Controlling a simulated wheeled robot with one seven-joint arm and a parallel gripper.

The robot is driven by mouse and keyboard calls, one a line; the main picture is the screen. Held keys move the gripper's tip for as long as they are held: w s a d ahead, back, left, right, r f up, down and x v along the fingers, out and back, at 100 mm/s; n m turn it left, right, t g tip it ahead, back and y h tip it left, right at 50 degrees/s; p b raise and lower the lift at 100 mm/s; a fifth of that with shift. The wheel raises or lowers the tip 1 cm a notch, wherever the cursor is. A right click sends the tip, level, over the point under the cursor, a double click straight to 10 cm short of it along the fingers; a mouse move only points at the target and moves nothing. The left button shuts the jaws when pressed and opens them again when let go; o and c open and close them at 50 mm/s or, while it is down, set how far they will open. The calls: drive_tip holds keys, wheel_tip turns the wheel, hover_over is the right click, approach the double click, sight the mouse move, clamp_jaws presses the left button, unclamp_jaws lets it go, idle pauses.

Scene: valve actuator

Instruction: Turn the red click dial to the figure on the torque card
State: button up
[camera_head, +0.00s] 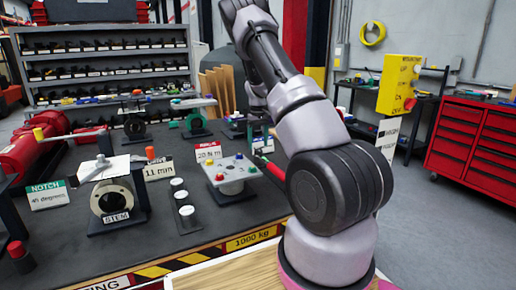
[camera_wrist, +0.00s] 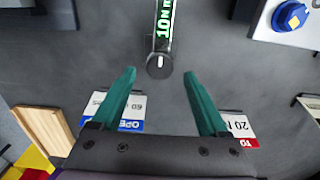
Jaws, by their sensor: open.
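The torque card (camera_head: 208,151) stands on the bench with a red header and reads 20 N m. In the wrist view, the card (camera_wrist: 238,127) is upside down and partly cut off by my gripper. My gripper (camera_wrist: 159,75) is open and empty, its two teal fingers spread. A dark round knob (camera_wrist: 160,66) with a white mark shows between and just beyond the fingertips, joined to a bar with a green 10 N readout (camera_wrist: 163,22). No red shows on this knob. In the head view, a red rod-like part (camera_head: 272,168) lies beside my arm, which hides my gripper.
A white plate with coloured knobs (camera_head: 231,168) stands left of my arm; a blue knob (camera_wrist: 291,15) shows at the wrist view's upper right. A STEM valve (camera_head: 113,200) and a NOTCH card (camera_head: 48,195) stand at left. A wooden tray (camera_wrist: 40,133) is at the wrist view's lower left.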

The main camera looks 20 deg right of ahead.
sight(258, 152)
drive_tip(key=shift+f, duration=1.25)
clamp_jaws()
drive_tip(key=m, duration=0.5)
drive_tip(key=shift+m, duration=0.4)
drive_tip(key=m, duration=0.5)
drive_tip(key=shift+m, duration=0.4)
drive_tip(key=shift+s, duration=0.1)
